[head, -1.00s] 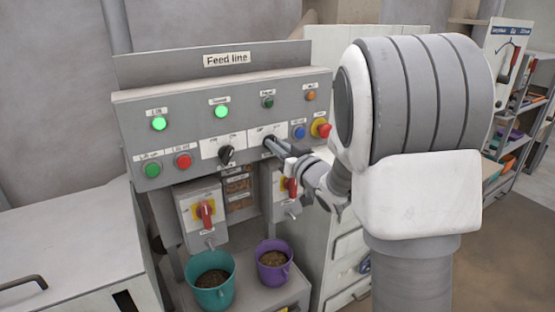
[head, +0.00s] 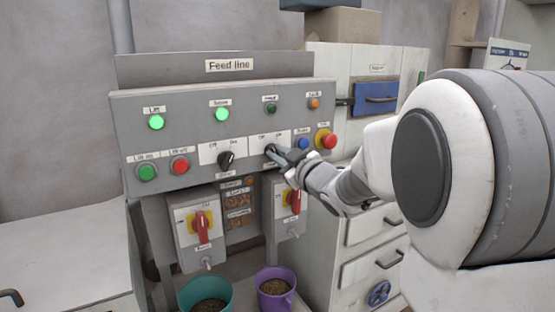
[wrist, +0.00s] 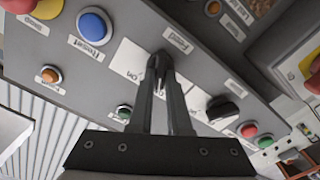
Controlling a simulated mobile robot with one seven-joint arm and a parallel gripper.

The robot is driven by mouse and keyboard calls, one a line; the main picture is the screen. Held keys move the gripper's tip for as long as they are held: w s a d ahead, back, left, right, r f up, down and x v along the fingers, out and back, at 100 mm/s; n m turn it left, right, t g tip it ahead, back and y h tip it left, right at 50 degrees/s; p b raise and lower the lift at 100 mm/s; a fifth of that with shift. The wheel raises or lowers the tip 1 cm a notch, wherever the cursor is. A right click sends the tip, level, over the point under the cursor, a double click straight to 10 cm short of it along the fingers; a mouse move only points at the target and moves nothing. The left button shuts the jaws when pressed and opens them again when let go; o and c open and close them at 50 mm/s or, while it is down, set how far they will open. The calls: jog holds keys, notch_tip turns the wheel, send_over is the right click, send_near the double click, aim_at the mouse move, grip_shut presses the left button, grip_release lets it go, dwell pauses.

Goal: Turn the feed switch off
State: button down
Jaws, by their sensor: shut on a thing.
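The grey panel marked "Feed line" (head: 230,66) has two black rotary switches on white plates. The right-hand one is the feed switch (head: 271,149); its label reads "Feed" in the wrist view. My gripper (wrist: 157,62) is shut on this switch's knob, and the fingers hide most of it. "On" is readable on its plate (wrist: 127,62), left of the fingers in the wrist view. Which way the knob points cannot be told. The other black switch (head: 226,160) stands to its left, untouched. The small green lamp (head: 270,108) above the feed switch looks dark.
A blue button (head: 303,144) and a red mushroom button (head: 326,139) sit close right of my fingers. Two green lamps (head: 156,122) (head: 222,114) are lit. Red-handled isolators (head: 202,228) (head: 293,201) and buckets (head: 206,292) (head: 275,287) are below.

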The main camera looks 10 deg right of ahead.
dwell(0.4)
jog(key=c, duration=0.9)
grip_release()
jog(key=shift+o, duration=0.2)
jog(key=p+v, duration=0.1)
jog(key=v, duration=1.6)
jog(key=shift+s, duration=0.2)
jog(key=shift+d+r, duration=0.1)
jog(key=shift+r, duration=0.05)
